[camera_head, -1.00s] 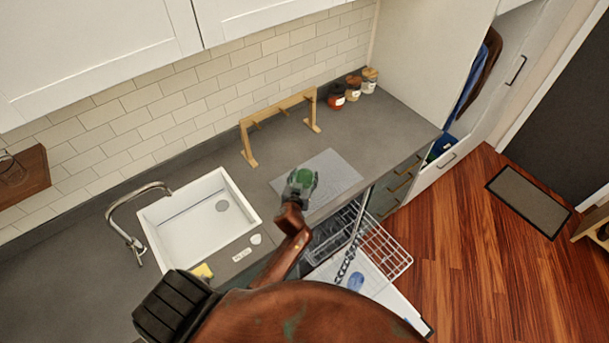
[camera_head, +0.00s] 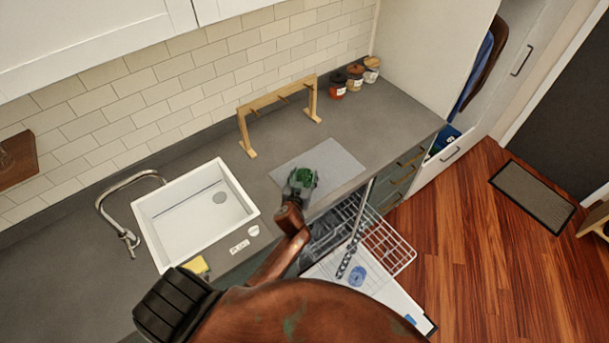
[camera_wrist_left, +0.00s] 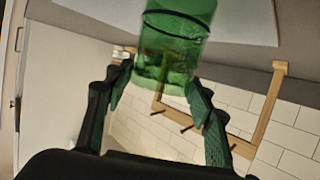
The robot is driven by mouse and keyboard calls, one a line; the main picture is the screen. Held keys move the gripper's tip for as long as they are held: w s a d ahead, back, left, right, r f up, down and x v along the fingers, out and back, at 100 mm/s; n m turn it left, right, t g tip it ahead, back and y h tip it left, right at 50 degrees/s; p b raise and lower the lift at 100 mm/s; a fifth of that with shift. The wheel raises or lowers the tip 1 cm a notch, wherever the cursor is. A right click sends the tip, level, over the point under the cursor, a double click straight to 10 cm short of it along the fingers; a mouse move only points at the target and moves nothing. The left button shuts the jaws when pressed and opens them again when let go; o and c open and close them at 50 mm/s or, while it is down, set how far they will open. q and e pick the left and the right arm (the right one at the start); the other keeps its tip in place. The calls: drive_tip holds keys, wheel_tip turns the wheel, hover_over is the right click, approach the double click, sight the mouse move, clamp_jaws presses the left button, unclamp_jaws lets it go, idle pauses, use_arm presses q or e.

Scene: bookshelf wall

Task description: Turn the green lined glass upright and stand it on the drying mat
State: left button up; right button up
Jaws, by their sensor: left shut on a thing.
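The green lined glass (camera_head: 306,174) is in my left gripper (camera_head: 301,184), over the front part of the grey drying mat (camera_head: 343,158). In the left wrist view the glass (camera_wrist_left: 173,42) is see-through green with a dark line around it, and the left gripper (camera_wrist_left: 165,98) has its fingers on either side of its near end. The far end of the glass is cut off by the picture's edge, towards the mat (camera_wrist_left: 246,18). I cannot tell which end is the mouth, or whether it touches the mat. My right gripper is not in view.
A wooden rack (camera_head: 279,106) stands behind the mat, with several jars (camera_head: 354,76) to its right. The white sink (camera_head: 195,215) is on the left. Below the counter edge, an open dishwasher rack (camera_head: 385,248) sticks out. Bare counter (camera_head: 395,125) lies right of the mat.

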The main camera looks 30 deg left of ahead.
use_arm(q)
drive_tip(key=o, duration=1.4)
drive_tip(key=shift+o, duration=0.2)
drive_tip(key=shift+s, duration=0.1)
drive_tip(key=v, duration=1.1)
drive_tip(key=shift+s+d+r, duration=0.2)
drive_tip(key=shift+s, duration=0.1)
